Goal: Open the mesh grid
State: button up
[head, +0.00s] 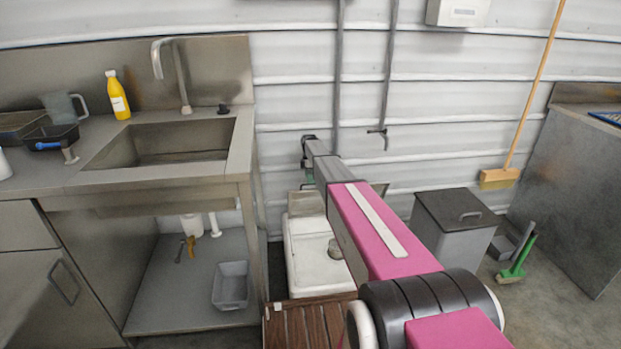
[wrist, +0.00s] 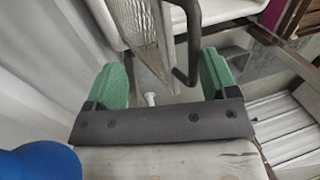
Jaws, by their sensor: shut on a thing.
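The mesh grid (wrist: 147,35) shows in the wrist view as a framed wire panel, seen steeply from its side, with a dark bent handle (wrist: 185,55) on its right. My gripper (wrist: 165,72) has green fingers on both sides of the grid and handle. It is shut on the grid; the exact contact is unclear, and gaps show in the picture. In the head view my arm hides much of the gripper (head: 308,168) near the wall. The white hopper (head: 305,265) stands below my arm, and its pale rim (wrist: 205,12) shows in the wrist view.
A brown slatted platform (head: 310,325) lies in front of the hopper. A steel sink counter (head: 160,185) stands on the left. A grey lidded bin (head: 455,240) stands right of my arm, with a green brush (head: 517,262) beside it. Open floor lies at the lower right.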

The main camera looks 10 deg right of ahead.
jog(key=o, duration=0.8)
jog(key=shift+w+f, duration=0.7)
jog(key=shift+f, duration=0.1)
jog(key=v, duration=0.4)
jog(key=shift+s+r, duration=0.1)
jog(key=c, duration=0.8)
jog(key=shift+s+v, duration=0.2)
jog(key=shift+v, duration=1.05)
jog(key=shift+s+v, duration=0.15)
jog(key=shift+v, duration=1.1)
jog(key=shift+s+v, duration=0.2)
jog(key=shift+v, duration=1.05)
